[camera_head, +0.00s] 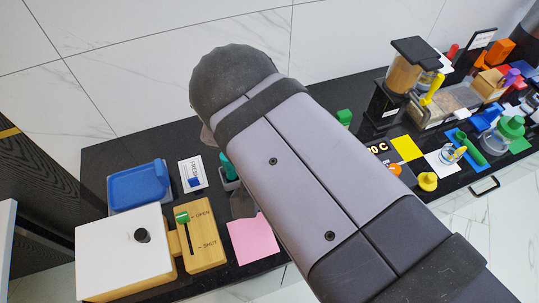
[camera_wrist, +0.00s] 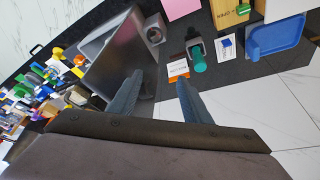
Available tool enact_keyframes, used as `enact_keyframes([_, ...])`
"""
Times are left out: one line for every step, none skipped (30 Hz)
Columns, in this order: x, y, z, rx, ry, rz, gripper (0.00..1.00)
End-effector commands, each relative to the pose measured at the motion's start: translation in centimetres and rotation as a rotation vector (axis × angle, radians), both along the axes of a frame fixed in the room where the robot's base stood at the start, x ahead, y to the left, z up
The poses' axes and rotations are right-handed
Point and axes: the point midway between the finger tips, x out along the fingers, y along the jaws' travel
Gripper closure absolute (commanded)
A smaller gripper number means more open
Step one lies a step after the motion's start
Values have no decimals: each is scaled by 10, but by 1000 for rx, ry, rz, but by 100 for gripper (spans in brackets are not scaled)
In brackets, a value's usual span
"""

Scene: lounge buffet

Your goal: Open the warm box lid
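A box with a white lid (camera_head: 128,252) and a black knob (camera_head: 142,235) stands at the lower left of the head view, its lid lying flat. A grey, shiny box-like body (camera_wrist: 118,58) shows left of my fingers in the wrist view; my arm hides it in the head view. No label tells me which is the warm box. My gripper (camera_wrist: 160,78) is open, with two grey-blue fingers apart and nothing seen between them. It appears to hang above the counter beside the grey body; contact cannot be told. In the head view my arm hides the fingers.
A wooden OPEN/SHUT panel (camera_head: 206,250) has its green slider (camera_head: 182,217) by OPEN. Nearby are a blue tray (camera_head: 139,186), a pink sheet (camera_head: 252,239) and a teal-topped item (camera_wrist: 198,60). Several machines and coloured items crowd the right. A tiled wall (camera_head: 140,60) stands behind.

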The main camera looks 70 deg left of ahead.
Motion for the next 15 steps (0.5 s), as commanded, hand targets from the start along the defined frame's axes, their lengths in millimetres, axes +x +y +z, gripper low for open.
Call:
enact_keyframes([-2,1,12,21,1,5,58])
enact_keyframes([-3,0,16,22,0,4,58])
enact_keyframes([-4,-3,21,19,1,4,58])
enact_keyframes([-5,-4,24,18,0,3,58])
enact_keyframes([-6,-6,27,15,0,3,58])
enact_keyframes([-7,-7,31,15,1,3,58])
enact_keyframes([-7,-9,33,13,1,2,58])
enact_keyframes([-8,-10,35,11,1,2,58])
enact_keyframes([-8,-11,37,10,0,1,58])
enact_keyframes([-8,-12,39,9,1,1,58])
enact_keyframes([-9,-12,40,8,1,1,58])
enact_keyframes([-9,-13,41,6,1,1,58])
enact_keyframes([-9,-13,41,6,1,1,58])
enact_keyframes([-9,-13,41,5,0,0,58])
enact_keyframes([-9,-14,41,5,0,0,58])
